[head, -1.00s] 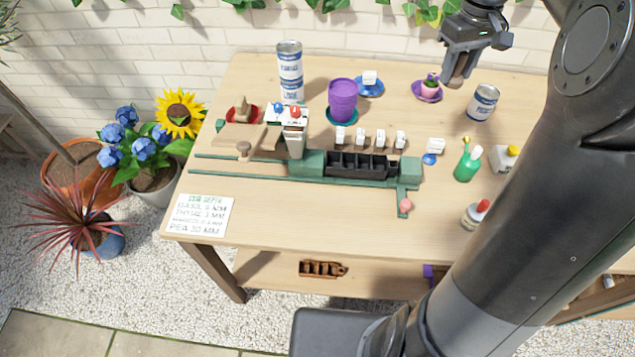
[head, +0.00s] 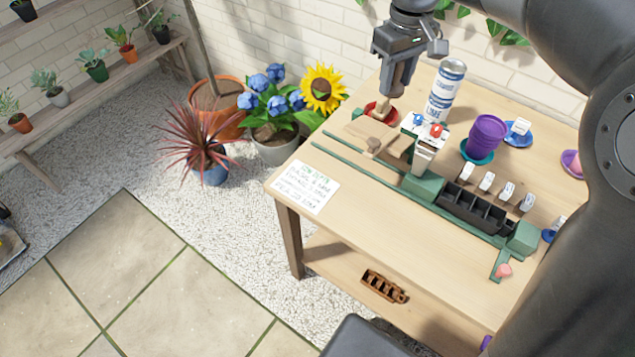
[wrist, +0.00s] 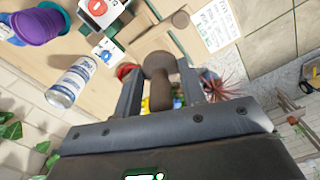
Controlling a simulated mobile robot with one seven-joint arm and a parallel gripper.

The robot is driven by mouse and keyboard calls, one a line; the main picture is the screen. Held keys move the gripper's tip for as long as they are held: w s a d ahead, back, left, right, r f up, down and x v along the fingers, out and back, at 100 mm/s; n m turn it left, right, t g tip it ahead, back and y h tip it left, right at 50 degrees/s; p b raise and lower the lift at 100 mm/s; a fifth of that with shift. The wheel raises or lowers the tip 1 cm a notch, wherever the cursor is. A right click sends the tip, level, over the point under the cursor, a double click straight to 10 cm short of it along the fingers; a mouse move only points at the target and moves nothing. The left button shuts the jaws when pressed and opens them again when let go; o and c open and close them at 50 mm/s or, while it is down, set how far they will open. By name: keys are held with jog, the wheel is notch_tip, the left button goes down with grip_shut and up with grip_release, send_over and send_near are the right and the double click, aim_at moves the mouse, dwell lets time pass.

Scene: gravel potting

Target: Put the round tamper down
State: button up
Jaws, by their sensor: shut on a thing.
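The round tamper (wrist: 158,64) is a brown piece with a rounded end, seen in the wrist view between the fingers of my gripper (head: 392,92). My gripper is shut on it, with the rounded end pointing away from the wrist. In the head view the tamper is hard to tell from the dark fingers. My gripper is above the back left of the bench, near the red saucer (head: 369,110). In the wrist view, a finger partly hides the red saucer (wrist: 125,70).
A tall blue-and-white can (head: 445,92) stands right of my gripper. The white-topped dispenser (head: 425,140) and a wooden knob (head: 373,146) are in front. Purple pots (head: 486,135) stand farther right. The bench's front left holds a written card (head: 307,186).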

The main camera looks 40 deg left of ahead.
jog(key=s+a+n, duration=0.3)
jog(key=s+a, duration=0.8)
jog(key=a, duration=0.1)
send_over(315, 183)
notch_tip(315, 183, down, 24)
jog(key=shift+f, duration=2.25)
jog(key=shift+f, duration=0.1)
jog(key=o, duration=1)
notch_tip(315, 183, up, 12)
